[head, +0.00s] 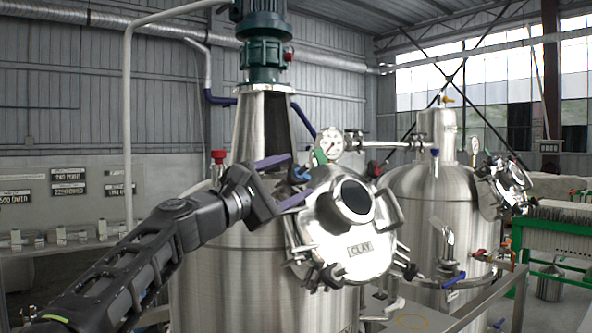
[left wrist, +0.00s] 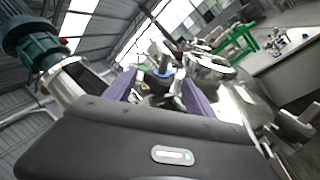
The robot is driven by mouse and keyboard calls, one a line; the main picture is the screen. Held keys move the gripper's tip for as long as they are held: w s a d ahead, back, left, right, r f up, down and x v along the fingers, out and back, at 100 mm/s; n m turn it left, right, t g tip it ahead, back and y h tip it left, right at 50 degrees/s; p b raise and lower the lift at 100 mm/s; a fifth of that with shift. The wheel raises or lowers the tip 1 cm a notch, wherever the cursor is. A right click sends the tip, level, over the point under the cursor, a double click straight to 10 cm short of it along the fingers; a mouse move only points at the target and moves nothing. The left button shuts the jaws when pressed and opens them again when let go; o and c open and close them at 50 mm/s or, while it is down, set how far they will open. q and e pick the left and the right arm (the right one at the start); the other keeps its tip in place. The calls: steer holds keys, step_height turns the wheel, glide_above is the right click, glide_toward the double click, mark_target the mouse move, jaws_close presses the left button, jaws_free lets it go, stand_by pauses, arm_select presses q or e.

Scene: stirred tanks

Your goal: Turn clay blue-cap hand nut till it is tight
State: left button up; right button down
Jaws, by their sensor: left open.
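The tank hatch lid (head: 325,240) carries a label reading CLAY and has several hand nuts around its rim. The blue-cap hand nut (head: 299,174) is at the lid's upper left. My left gripper (head: 291,181) is open, with its two purple fingers reaching toward that nut from the left. In the left wrist view the blue cap (left wrist: 159,73) shows between the fingertips (left wrist: 158,88), one finger on each side. I cannot tell whether the fingers touch it. The nut's lower part is partly hidden. My right gripper is in neither view.
Black-knobbed hand nuts (head: 332,276) sit along the lid's lower rim. A pressure gauge (head: 330,143) and a pipe stand just above the lid. A second steel tank (head: 410,205) stands to the right, and a metal rail (head: 470,308) runs in front of it.

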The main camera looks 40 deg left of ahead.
arm_select(q)
steer(key=shift+x, duration=0.95)
steer(key=shift+c, duration=0.4)
steer(key=c, duration=1.3)
steer(key=r+g+p, duration=0.1)
steer(key=p, duration=0.3)
steer(key=shift+m+h, duration=0.4)
steer(key=shift+f+p, duration=0.2)
steer(key=shift+p, duration=0.3)
steer(key=shift+f+g, duration=0.2)
steer(key=shift+g, duration=0.1)
steer(key=shift+f, duration=0.1)
